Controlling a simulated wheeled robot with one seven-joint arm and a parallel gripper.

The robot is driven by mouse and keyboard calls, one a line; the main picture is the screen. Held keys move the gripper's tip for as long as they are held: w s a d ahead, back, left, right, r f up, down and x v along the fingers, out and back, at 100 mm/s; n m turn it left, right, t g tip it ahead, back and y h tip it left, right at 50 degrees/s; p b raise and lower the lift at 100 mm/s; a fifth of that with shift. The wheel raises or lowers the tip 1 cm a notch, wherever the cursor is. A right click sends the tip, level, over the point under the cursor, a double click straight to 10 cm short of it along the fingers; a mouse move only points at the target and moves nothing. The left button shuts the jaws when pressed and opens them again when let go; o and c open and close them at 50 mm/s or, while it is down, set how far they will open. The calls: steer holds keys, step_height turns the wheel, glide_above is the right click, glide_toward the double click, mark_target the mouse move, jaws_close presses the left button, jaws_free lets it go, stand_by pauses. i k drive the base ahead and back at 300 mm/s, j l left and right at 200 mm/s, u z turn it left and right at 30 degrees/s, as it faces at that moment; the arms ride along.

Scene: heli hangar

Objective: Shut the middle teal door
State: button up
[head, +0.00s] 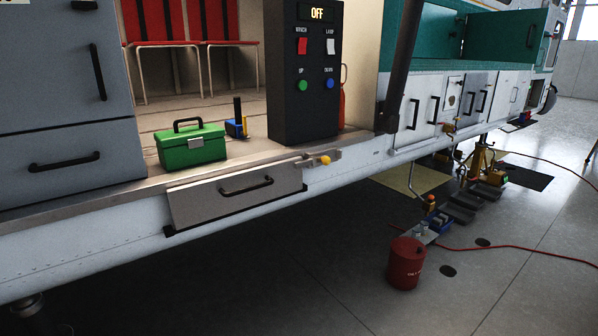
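A teal door panel (505,38) shows at the upper right, on the far part of the helicopter's side. It seems to stand out from the teal band (436,42), so it looks open, but the angle and distance make this hard to tell. I cannot tell for sure which teal panel is the middle one. A dark handle (556,29) shows near the right end of the teal part. My gripper is not in view.
White lower lockers (420,105) with black handles line the side. A dark post (402,65) stands nearer. A control box (305,75) reading OFF and a green toolbox (190,145) are on the cabin floor. A red drum (405,262), red hose and yellow stand (481,160) occupy the floor.

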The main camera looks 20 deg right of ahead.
mark_target(513, 36)
steer(key=i+l+z, duration=0.3)
steer(key=i+z, duration=0.15)
steer(key=i, duration=0.15)
steer(key=i+z, duration=0.4)
steer(key=i, duration=0.25)
steer(key=i+j+z, duration=0.15)
steer(key=i+z, duration=0.3)
steer(key=i, duration=0.65)
